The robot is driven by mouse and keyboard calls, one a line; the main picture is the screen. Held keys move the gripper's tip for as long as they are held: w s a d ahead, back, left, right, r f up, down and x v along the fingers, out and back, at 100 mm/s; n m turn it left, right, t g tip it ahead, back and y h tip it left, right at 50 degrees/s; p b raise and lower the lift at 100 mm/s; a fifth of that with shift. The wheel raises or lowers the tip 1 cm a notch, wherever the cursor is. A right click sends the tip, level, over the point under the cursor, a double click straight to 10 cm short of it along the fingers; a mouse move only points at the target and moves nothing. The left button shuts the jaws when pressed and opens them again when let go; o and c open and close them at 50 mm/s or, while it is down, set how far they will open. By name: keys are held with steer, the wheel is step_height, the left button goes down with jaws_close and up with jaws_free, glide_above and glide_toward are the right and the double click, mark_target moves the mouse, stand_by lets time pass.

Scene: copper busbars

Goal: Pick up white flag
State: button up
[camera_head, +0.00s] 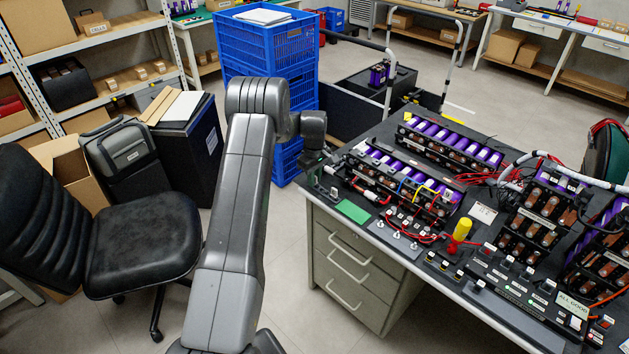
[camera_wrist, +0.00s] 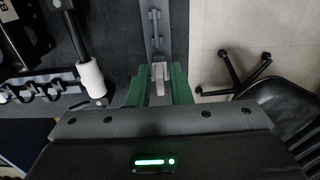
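In the wrist view, my gripper (camera_wrist: 160,72) has two green fingers standing apart, one on each side of a small pale, whitish piece (camera_wrist: 159,76). That piece may be the white flag, but its shape is too small to be sure. Narrow gaps seem to show between it and the fingers. Behind it a grey metal strip with holes (camera_wrist: 154,30) runs away from me. In the head view, my gripper (camera_head: 318,160) is at the far left corner of the workbench (camera_head: 345,229); its fingers and the piece are mostly hidden there.
Battery modules with purple cells (camera_head: 452,143), wires and a yellow-handled tool (camera_head: 460,231) crowd the bench. Blue crates (camera_head: 262,48) stand behind my arm. A black chair (camera_head: 140,245) is at the left. In the wrist view, a white roll (camera_wrist: 90,77) lies left of the fingers.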

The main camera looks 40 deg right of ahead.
jaws_close()
step_height(320, 180, up, 10)
steer(key=shift+r+b, duration=0.1)
steer(key=shift+b, duration=0.6)
steer(key=shift+r+p, duration=1.15)
steer(key=shift+r, duration=0.25)
steer(key=shift+r, duration=0.1)
